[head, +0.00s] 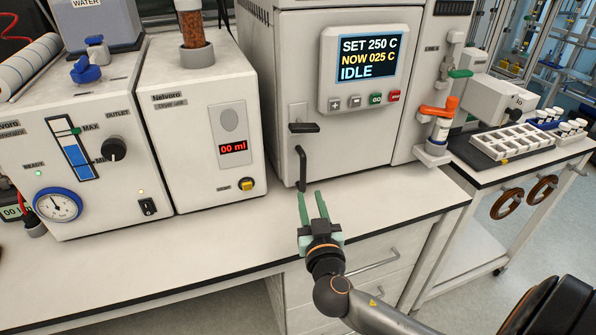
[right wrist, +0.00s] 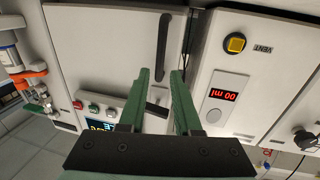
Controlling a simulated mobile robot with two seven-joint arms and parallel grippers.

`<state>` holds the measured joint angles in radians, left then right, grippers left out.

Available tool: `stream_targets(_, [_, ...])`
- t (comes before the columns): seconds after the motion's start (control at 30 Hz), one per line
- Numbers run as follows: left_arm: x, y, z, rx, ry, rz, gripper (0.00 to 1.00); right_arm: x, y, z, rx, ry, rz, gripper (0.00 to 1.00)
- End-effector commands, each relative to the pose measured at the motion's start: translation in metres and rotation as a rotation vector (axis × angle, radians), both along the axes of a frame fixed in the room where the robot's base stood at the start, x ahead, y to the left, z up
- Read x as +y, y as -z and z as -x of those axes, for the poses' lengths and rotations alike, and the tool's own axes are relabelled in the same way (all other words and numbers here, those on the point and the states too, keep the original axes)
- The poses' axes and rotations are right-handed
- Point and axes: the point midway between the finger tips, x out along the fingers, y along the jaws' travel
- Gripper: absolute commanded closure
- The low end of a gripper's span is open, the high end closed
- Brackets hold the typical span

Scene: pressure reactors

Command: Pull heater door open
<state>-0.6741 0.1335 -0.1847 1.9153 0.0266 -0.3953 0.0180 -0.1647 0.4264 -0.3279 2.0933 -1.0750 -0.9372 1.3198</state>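The heater (head: 290,70) is a white cabinet whose screen (head: 369,57) reads SET 250 C, NOW 025 C, IDLE. Its front door looks shut. A black vertical bar handle (head: 301,168) is low on the door's left side, with a short black horizontal latch (head: 303,128) above it. My right gripper (head: 311,193) is open and empty, its green fingers pointing toward the handle from just in front and below. In the right wrist view, the bar handle (right wrist: 163,48) lies beyond the parted fingertips (right wrist: 160,72), apparently not gripped. My left gripper is not in view.
A white dryer unit (head: 192,150) with a red readout stands close to the heater's left. An orange-handled valve (head: 438,112) is on its right. The bench top (head: 200,250) in front is clear. A side table (head: 500,165) holds a vial rack (head: 514,141).

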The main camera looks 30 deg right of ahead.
Motion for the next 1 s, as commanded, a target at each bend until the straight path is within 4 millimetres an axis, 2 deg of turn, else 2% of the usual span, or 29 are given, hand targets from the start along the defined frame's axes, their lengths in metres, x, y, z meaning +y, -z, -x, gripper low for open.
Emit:
stream_targets(0.1, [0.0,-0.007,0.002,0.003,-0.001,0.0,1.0,-0.011,-0.004,-0.024,-0.002,0.001,0.005,0.68])
stream_targets(0.3, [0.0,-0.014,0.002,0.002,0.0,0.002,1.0,-0.027,-0.003,-0.059,0.0,0.0,0.005,0.68])
stream_targets(0.5, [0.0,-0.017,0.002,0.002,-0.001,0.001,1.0,-0.038,-0.001,-0.082,0.001,0.0,0.002,0.68])
stream_targets(0.67, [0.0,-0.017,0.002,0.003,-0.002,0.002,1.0,-0.041,0.0,-0.089,0.002,-0.001,0.001,0.68])
stream_targets(0.93, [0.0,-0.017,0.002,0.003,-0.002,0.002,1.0,-0.041,0.0,-0.09,0.003,-0.001,0.001,0.68])
stream_targets(1.0, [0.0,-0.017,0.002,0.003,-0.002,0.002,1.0,-0.041,0.0,-0.09,0.003,-0.001,0.001,0.73])
